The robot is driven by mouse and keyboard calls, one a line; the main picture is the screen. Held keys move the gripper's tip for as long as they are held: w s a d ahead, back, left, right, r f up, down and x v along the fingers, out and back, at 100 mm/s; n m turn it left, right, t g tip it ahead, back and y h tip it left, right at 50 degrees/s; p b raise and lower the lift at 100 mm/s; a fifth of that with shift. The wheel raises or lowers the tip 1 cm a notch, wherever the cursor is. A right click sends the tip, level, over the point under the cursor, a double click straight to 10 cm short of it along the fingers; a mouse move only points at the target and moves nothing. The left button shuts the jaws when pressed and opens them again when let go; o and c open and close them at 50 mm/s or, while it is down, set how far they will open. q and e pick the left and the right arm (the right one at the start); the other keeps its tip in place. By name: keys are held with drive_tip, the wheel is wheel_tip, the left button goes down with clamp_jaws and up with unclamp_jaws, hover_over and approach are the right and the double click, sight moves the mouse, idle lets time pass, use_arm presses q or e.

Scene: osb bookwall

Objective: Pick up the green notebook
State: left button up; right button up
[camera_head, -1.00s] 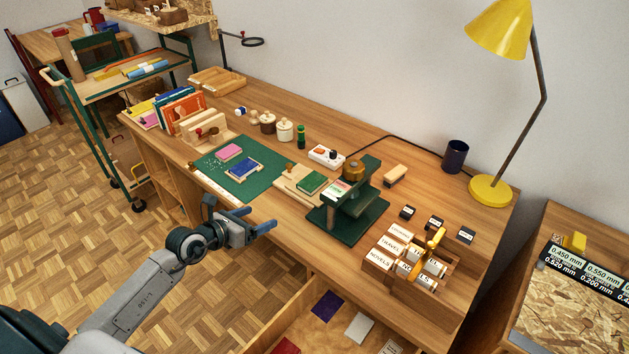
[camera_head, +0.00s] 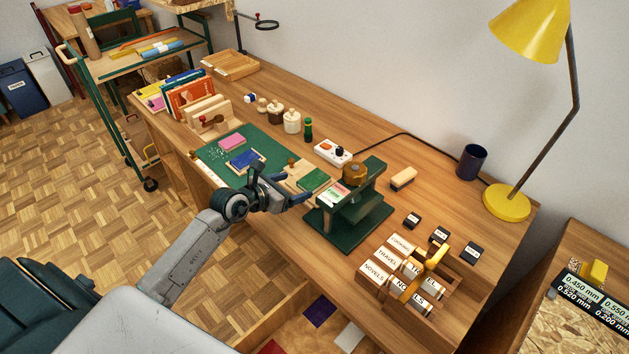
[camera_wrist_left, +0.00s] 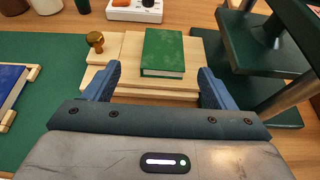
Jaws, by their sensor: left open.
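The green notebook (camera_head: 313,179) lies on a pale wooden block stand on the desk, just left of the dark green press. In the left wrist view the green notebook (camera_wrist_left: 163,52) lies flat, centred ahead between my fingers, with its page edge facing me. My left gripper (camera_head: 284,187) is open and empty, close to the notebook on its near side. In the left wrist view the fingertips of my left gripper (camera_wrist_left: 158,80) flank the front of the wooden stand (camera_wrist_left: 122,75); whether they touch it cannot be told. My right gripper is not in view.
The dark green press (camera_head: 350,205) stands close on the right. A green mat (camera_head: 215,163) with a pink book (camera_head: 232,141) and a blue book (camera_head: 245,161) lies to the left. A white switch box (camera_head: 332,152) sits behind. A wooden knob (camera_wrist_left: 95,40) stands on the stand's left.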

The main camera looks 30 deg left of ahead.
sight(311, 182)
use_arm(q)
drive_tip(key=x, duration=0.3)
drive_tip(key=p+x, duration=0.1)
drive_tip(key=x, duration=0.2)
drive_tip(key=shift+s+d, duration=0.1)
drive_tip(key=shift+d, duration=0.1)
drive_tip(key=shift+r, duration=0.1)
drive_tip(key=c, duration=1.1)
